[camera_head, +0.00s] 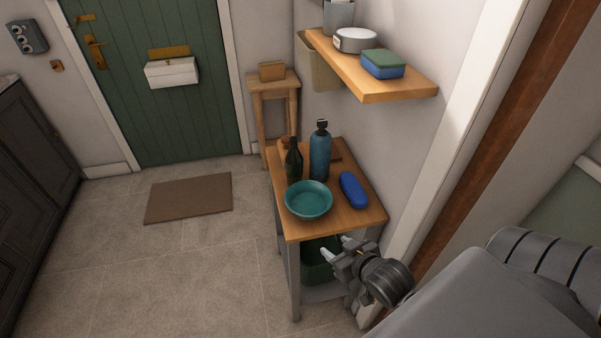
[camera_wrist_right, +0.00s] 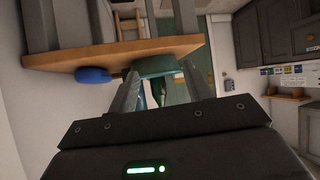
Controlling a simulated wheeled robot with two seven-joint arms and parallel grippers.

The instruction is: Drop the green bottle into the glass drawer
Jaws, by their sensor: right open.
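The dark green bottle (camera_head: 294,162) stands upright on the wooden bench (camera_head: 345,217), behind the teal bowl (camera_head: 309,201) and left of a taller blue bottle (camera_head: 320,153). My right gripper (camera_head: 341,254) is open and empty, in front of the bench's near edge and lower than its top. In the right wrist view, which is upside down, the teal bowl (camera_wrist_right: 150,66) shows between the open fingers, with the bottles partly hidden beyond it. A green bin (camera_head: 318,262) sits under the bench top; I cannot tell whether it is the glass drawer. My left gripper is not in view.
A blue case (camera_head: 353,189) lies on the bench's right side. A wall shelf (camera_head: 371,67) with a round tin (camera_head: 355,41) and a sponge stack (camera_head: 383,64) overhangs the bench. A small stool (camera_head: 273,84) stands behind.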

